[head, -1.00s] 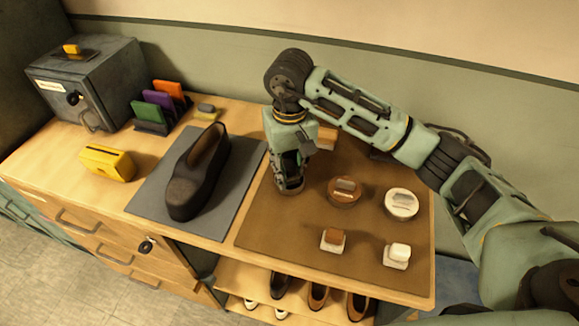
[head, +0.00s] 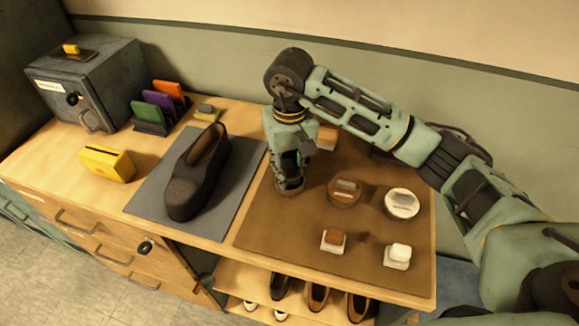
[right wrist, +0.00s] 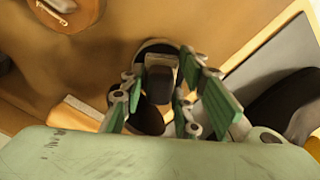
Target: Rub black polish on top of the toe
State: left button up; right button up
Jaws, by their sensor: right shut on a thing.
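The black shoe (head: 198,172) lies on a grey mat (head: 222,217), its toe towards the table's front. My right gripper (head: 289,186) points down over the left part of the brown mat (head: 262,232), right of the shoe. In the right wrist view, its green fingers (right wrist: 172,95) are shut on a small block with a black top and pale lower part, which looks like a black dauber (right wrist: 159,84). Just beyond or under it is a dark round tin (right wrist: 152,46), partly hidden. Whether they touch is unclear. My left gripper is not in view.
A brown tin (head: 344,191) and a white tin (head: 402,203) stand on the brown mat, with a brown dauber (head: 333,240) and a white dauber (head: 397,256) in front.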

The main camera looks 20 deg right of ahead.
aim_at(289, 163)
jog(key=shift+s, duration=0.1)
jog(key=shift+r+p, duration=1.15)
jog(key=shift+r, duration=2.3)
